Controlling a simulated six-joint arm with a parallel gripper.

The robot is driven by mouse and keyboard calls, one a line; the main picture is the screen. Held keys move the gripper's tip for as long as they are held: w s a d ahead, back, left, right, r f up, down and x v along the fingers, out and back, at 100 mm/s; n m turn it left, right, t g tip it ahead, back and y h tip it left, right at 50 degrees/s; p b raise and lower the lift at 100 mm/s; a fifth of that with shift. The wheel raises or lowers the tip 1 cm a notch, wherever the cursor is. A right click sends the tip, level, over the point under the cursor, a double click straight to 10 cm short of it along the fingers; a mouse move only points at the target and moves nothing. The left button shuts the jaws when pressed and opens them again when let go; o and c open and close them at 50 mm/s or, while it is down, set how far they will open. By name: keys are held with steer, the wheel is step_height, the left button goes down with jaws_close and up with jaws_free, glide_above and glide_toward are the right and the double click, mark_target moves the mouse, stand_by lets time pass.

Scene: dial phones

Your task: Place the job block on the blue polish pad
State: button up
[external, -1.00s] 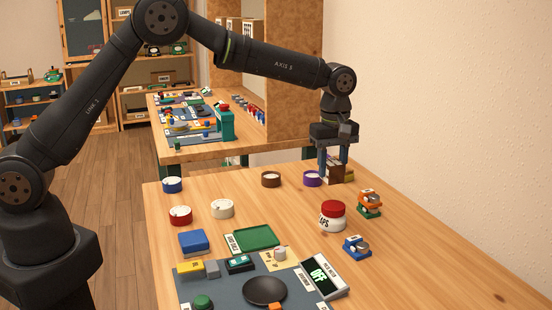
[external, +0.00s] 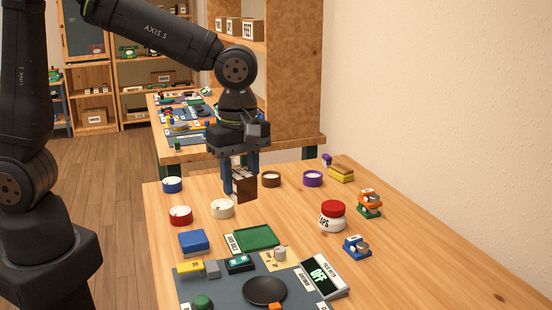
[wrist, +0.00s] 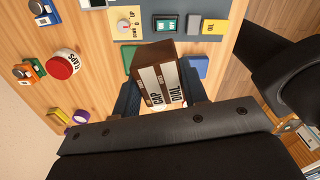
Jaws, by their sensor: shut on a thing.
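The blue polish pad (external: 194,242) lies flat on the table at the front left, left of the green tray. In the wrist view the pad (wrist: 198,66) shows beyond the block, partly hidden. The pad's top looks bare.
A green tray (external: 268,243) is right of the pad. Red (external: 181,216), white (external: 222,209) and blue (external: 172,185) round containers stand behind it. A grey mat (external: 221,290) with devices lies in front.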

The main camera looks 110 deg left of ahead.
steer(key=s+d+f+n, duration=0.2)
steer(key=s+d, duration=0.9)
steer(key=s, duration=0.1)
glide_above(193, 237)
step_height(193, 237, down, 7)
steer(key=shift+d, duration=0.15)
steer(key=shift+f, duration=2.05)
steer(key=shift+f, duration=0.15)
steer(key=o, duration=1)
